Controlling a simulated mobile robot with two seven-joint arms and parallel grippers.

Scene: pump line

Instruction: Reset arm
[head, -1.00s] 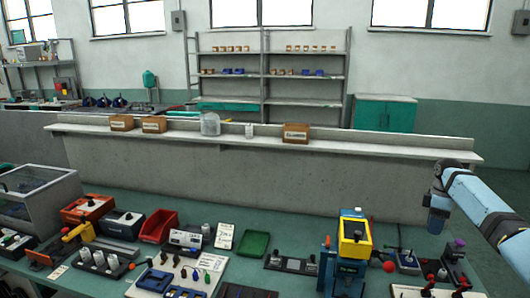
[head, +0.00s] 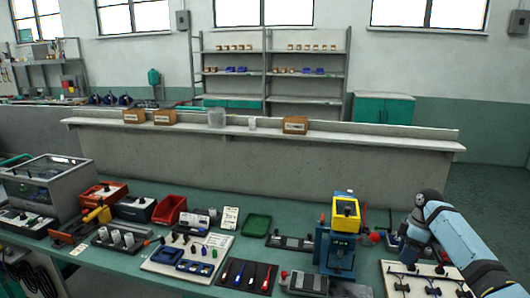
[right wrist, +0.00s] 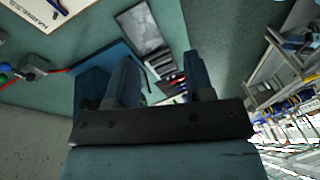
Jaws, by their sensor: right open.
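My right arm, light blue with dark joints, enters the head view from the lower right. Its right gripper end (head: 406,248) hangs low over the right part of the bench, beside the blue press with a yellow top (head: 338,240). In the right wrist view my right gripper (right wrist: 160,72) shows two blue fingers set apart, with nothing held between them. The fingertips are hard to make out in the head view. My left gripper is in neither current view.
The green bench (head: 285,215) carries a red bin (head: 169,210), a green tray (head: 256,225), a white tool board (head: 187,256) and a black screwdriver mat (head: 247,276). A pale board with dark knobs (head: 425,281) lies near my right arm. A low wall (head: 270,155) stands behind.

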